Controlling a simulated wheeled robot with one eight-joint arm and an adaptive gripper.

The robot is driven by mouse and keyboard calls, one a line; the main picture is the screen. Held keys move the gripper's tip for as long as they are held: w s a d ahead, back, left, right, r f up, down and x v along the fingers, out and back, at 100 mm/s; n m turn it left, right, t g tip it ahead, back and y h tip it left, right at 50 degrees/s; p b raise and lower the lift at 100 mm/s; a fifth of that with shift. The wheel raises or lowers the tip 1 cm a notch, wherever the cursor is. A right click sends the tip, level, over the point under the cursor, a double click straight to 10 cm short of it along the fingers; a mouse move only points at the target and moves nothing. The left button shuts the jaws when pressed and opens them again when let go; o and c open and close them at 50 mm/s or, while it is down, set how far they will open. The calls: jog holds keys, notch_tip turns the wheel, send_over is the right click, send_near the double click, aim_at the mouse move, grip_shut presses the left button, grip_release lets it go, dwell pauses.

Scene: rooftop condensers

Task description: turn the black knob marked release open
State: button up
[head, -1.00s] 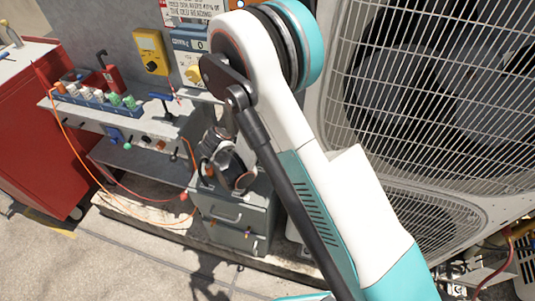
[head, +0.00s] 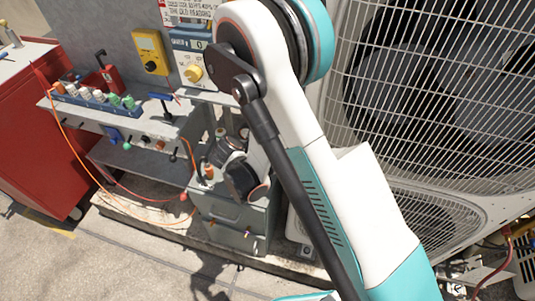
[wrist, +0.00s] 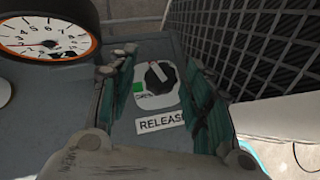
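The black knob (wrist: 160,79) sits on a pale plate on a grey panel in the wrist view. A pale pointer mark on it faces up, and a green patch (wrist: 138,87) with small, hard-to-read lettering lies to its left. A label reading RELEASE (wrist: 160,122) is below it, its right end hidden by a finger. My gripper (wrist: 158,66) is open, one finger on each side of the knob. I see a gap on both sides and cannot judge the remaining depth. In the head view my arm covers this area, and I cannot make out the knob.
A round dial gauge (wrist: 45,30) stands at upper left, close to the left finger. A condenser grille (head: 440,90) rises on the right. A bench with bottles (head: 100,97) and a red cabinet (head: 40,120) are on the left.

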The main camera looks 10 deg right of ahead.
jog(key=v, duration=1.2)
dwell(0.3)
